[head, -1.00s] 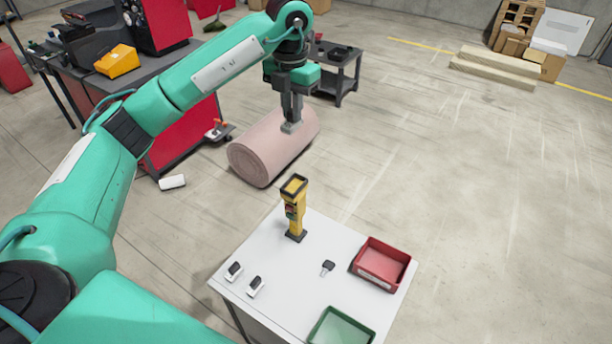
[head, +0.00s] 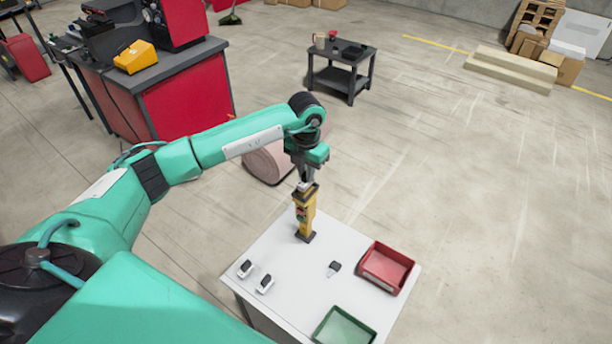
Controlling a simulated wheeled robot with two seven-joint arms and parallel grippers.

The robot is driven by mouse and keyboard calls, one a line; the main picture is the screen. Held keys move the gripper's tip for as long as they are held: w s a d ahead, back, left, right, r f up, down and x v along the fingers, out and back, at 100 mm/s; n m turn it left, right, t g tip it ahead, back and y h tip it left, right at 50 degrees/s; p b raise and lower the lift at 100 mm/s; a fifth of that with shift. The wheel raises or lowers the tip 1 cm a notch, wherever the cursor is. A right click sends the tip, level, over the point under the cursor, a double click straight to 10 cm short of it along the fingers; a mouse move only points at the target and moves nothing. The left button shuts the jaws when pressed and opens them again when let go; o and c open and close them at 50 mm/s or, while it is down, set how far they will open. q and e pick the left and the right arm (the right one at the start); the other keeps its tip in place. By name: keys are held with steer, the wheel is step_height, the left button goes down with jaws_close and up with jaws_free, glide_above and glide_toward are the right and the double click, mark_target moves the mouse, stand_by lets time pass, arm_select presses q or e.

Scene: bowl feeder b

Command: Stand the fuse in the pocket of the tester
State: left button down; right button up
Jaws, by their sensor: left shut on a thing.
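The tester (head: 306,214) is a yellow post with a dark base and dark-rimmed top, standing at the back of the white table. My left gripper (head: 305,181) points down right over the tester's top and is shut on the fuse. Only a small pale bit of the fuse (head: 304,187) shows between the fingers and the tester's rim. I cannot tell whether the fuse is inside the pocket or just above it. The pocket's inside is mostly hidden by the gripper. My right gripper is not in view.
On the white table (head: 290,262) lie two small black-and-white pieces (head: 245,268) (head: 265,283) at the left and a dark one (head: 334,267) near the middle. A red bin (head: 387,268) and a green bin (head: 345,328) stand at the right and front.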

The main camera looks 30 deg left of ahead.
arm_select(q)
step_height(320, 180, down, 2)
steer(key=shift+f+p, duration=0.25)
steer(key=shift+p, duration=0.25)
steer(key=shift+f, duration=0.25)
steer(key=c, duration=1.2)
jaws_free()
steer(key=shift+r, duration=0.2)
step_height(320, 180, up, 11)
steer(key=b, duration=0.5)
steer(key=shift+f+b, duration=0.1)
steer(key=shift+b, duration=0.3)
steer(key=shift+r, duration=0.45)
